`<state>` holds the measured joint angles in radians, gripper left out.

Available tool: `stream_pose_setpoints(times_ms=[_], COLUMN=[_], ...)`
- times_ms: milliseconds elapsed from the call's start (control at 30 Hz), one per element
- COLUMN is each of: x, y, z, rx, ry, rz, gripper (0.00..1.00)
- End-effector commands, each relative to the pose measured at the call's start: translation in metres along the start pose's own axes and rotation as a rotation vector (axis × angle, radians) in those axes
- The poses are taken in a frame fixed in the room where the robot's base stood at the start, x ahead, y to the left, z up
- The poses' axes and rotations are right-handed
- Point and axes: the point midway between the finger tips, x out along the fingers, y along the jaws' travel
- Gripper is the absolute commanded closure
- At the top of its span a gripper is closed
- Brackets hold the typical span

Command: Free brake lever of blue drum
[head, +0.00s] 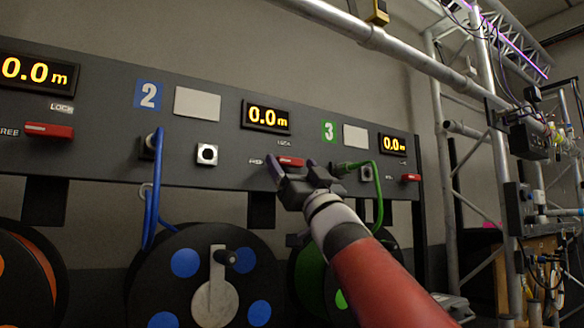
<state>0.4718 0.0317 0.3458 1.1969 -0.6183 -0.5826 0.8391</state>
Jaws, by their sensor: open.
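The blue drum (205,285) hangs below the panel, dark with blue spots, a grey crank arm and a blue cable (152,190) running up to a socket. Its brake lever (290,161) is a small red bar with a pale stripe, lying level on the panel below the second display (266,116). A LOCK label is above it and a partly hidden FREE label is to its left. My gripper (293,170) is open, with its fingers around or in front of the lever. I cannot tell whether they touch it.
The orange drum (28,278) with its red lever (48,130) is at left. Another red lever (410,178) is farther right. Metal truss (440,110) stands at right.

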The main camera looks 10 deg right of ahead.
Motion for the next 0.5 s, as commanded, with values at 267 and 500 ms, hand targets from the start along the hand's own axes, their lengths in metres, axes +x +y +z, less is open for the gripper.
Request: stream_pose_setpoints(times_ms=[267, 500], x=[-0.05, -0.063], y=[-0.001, 0.0], z=[0.002, 0.0], rx=[-0.001, 0.001], ry=[-0.001, 0.001], rz=[0.0, -0.001], gripper=[0.24, 0.24])
